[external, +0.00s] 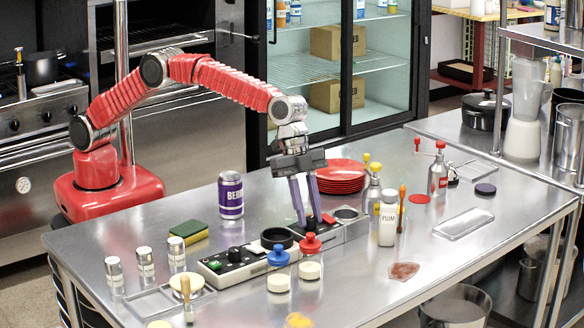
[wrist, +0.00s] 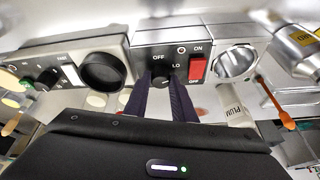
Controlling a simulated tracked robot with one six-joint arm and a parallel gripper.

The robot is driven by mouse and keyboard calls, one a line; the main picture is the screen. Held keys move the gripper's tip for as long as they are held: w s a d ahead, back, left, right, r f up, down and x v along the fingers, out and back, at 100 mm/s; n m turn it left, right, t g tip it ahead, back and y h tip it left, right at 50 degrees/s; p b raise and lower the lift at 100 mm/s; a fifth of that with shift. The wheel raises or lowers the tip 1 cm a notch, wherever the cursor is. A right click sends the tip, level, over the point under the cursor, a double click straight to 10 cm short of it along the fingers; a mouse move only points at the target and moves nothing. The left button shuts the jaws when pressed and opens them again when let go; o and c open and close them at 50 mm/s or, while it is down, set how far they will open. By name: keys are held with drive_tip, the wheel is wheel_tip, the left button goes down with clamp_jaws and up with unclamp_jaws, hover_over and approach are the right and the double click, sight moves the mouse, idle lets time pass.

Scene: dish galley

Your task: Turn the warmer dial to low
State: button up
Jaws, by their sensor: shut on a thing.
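The warmer (external: 352,232) is a low steel box on the table with a round well at its right end. Its black panel shows in the wrist view with the labels OFF and LO and a red ON/OFF rocker switch (wrist: 198,68). The black warmer dial (wrist: 160,81) sits left of the rocker, below the labels. My gripper (external: 311,222) points down at the panel, its dark fingers (wrist: 160,88) shut on the dial from both sides. The fingers hide the dial's sides, and I cannot tell clearly where its pointer stands. In the external view the dial is hidden.
A control box (external: 222,270) with a black knob and black ring adjoins on the left. A PLUM bottle (external: 388,226) and other bottles stand at right.

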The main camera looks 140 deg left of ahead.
drive_tip(key=o, duration=1)
drive_tip(key=shift+r, duration=0.15)
drive_tip(key=v, duration=1.3)
drive_tip(key=shift+r, duration=0.25)
